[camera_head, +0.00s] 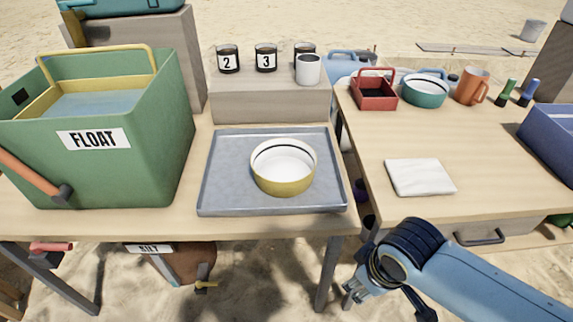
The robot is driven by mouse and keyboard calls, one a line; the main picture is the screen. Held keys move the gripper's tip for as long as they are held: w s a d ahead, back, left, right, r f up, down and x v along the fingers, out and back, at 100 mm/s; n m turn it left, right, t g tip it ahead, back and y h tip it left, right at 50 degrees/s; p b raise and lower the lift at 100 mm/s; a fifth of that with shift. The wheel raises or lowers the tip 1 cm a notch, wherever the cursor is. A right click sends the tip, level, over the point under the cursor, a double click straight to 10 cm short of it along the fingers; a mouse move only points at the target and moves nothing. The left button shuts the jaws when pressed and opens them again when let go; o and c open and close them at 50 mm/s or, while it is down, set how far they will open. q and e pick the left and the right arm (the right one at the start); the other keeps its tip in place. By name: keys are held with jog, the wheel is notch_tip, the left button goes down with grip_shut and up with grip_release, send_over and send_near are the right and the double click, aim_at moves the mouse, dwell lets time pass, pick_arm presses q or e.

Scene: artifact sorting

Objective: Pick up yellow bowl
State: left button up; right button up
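The yellow bowl (283,185) has a white inside and a dark line near its rim. It stands upright on a grey metal tray (226,188) on the left wooden table, slightly right of the tray's middle. My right gripper (364,287) is at the lower right, in front of the table edge and below the table top in the picture, apart from the bowl. Its fingers are small and partly hidden by its own wrist, so its opening is unclear. No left gripper shows.
A green FLOAT bin (150,160) stands left of the tray. A raised block (270,105) behind holds numbered jars and a white cup (308,69). The right table holds a white cloth (420,177), red basket (374,93), teal bowl (424,94) and orange mug (472,86).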

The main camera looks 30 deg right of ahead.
jog(key=w+r+n+p, duration=0.1)
jog(key=w+r+p, duration=0.15)
jog(key=r, duration=0.85)
notch_tip(320, 180, up, 5)
jog(key=n+g+p, duration=0.1)
jog(key=n, duration=0.9)
send_over(285, 191)
jog(key=s, duration=0.1)
jog(key=f, duration=0.3)
jog(key=f+b, duration=0.1)
jog(key=f, duration=0.3)
jog(key=w+f+b, duration=0.1)
jog(key=f, duration=0.2)
jog(key=shift+f, duration=0.25)
grip_shut()
